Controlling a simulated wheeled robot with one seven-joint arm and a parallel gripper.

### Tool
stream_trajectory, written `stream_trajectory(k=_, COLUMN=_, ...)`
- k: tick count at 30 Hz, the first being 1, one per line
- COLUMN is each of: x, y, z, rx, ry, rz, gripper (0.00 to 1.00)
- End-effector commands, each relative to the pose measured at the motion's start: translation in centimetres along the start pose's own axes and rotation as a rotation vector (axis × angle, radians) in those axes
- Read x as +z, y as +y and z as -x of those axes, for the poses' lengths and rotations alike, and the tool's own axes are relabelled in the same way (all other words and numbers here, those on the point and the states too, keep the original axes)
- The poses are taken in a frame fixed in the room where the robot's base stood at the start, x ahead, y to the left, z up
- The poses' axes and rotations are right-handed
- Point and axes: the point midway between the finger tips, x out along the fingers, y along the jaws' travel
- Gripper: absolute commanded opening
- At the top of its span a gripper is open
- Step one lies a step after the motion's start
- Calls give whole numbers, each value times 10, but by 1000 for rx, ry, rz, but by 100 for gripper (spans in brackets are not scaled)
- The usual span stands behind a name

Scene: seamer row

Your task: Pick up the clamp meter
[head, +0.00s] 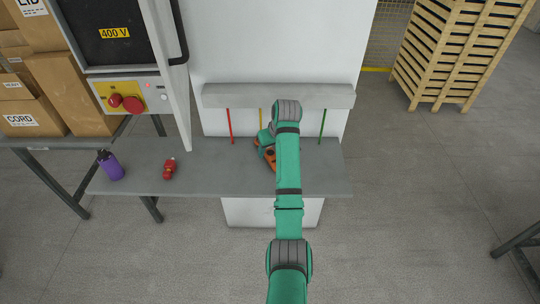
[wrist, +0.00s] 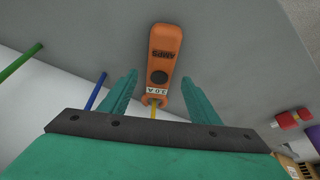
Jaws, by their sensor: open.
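The orange clamp meter (wrist: 163,52) lies on the grey bench, with a dark round dial and lettering on its face and a pale "30 A" label near its jaw end. In the head view the clamp meter (head: 269,155) is partly hidden by my arm. My gripper (wrist: 160,77) is open and empty. In the wrist view its two green fingers stand left and right of the meter's label end, with gaps on both sides. The meter's body reaches past the fingertips. I cannot tell the height of the fingers above it.
On the bench (head: 225,180), a red object (head: 169,169) and a purple bottle (head: 111,166) stand to the left. Red (head: 229,126), yellow and green (head: 322,126) rods stand at the back under a grey ledge (head: 225,96). A 400 V cabinet (head: 105,55) is at left.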

Motion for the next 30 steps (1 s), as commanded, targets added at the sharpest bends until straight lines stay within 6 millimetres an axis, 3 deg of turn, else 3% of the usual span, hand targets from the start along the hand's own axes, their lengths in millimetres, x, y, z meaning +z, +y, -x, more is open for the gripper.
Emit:
stream_trajectory(k=6, x=0, y=0, z=-22, rx=0, ry=0, rz=-1, gripper=56)
stream_trajectory(k=14, x=0, y=1, z=-24, rx=0, ry=1, rz=-1, gripper=56)
stream_trajectory(k=20, x=0, y=1, z=-24, rx=0, ry=1, rz=-1, gripper=8)
stream_trajectory(k=23, x=-1, y=1, z=-23, rx=1, ry=2, rz=-1, gripper=2)
stream_trajectory(k=30, x=-2, y=1, z=-21, rx=1, ry=2, rz=-1, gripper=2)
